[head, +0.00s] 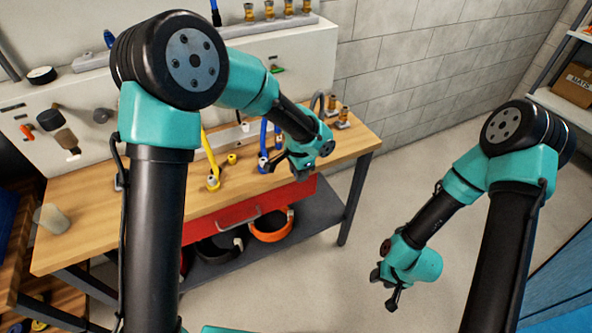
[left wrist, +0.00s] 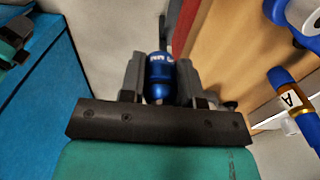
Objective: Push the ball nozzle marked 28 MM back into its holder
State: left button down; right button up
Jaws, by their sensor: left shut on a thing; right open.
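My left gripper (head: 297,160) is over the right front part of the workbench. In the left wrist view its fingers (left wrist: 160,80) are shut on a blue nozzle (left wrist: 160,68) with white lettering. The lettering is partly hidden; it seems to end in MM, and I cannot read the number. In the head view the held nozzle is hidden by the gripper. I cannot tell which holder belongs to it. My right gripper (head: 388,287) is open and empty over the floor, right of the bench.
The wooden bench (head: 90,245) carries a yellow tool (head: 212,165) and a blue tool (head: 263,145) standing near the left gripper. Brass-coloured pieces (head: 343,113) stand at its right back. Open floor lies right.

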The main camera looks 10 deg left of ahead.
pick_arm(q)
jog(key=s+a+r+n, duration=0.2)
jog(key=a+r+n, duration=0.1)
jog(key=r, duration=0.3)
jog(key=shift+s+a+r, duration=0.3)
jog(key=shift+a, duration=0.1)
jog(key=w+d+n, duration=0.5)
jog(key=w+d, duration=0.4)
jog(key=w, duration=0.1)
jog(key=shift+w+d, duration=0.15)
jog(key=shift+w, duration=0.1)
jog(key=s+a+f, duration=0.1)
jog(key=a, duration=0.6)
jog(key=s+a, duration=0.2)
jog(key=a, duration=0.5)
jog(key=s+a+f, duration=0.1)
jog(key=s+a, duration=0.1)
jog(key=a, duration=0.5)
jog(key=shift+s+f, duration=0.15)
jog(key=shift+f, duration=0.2)
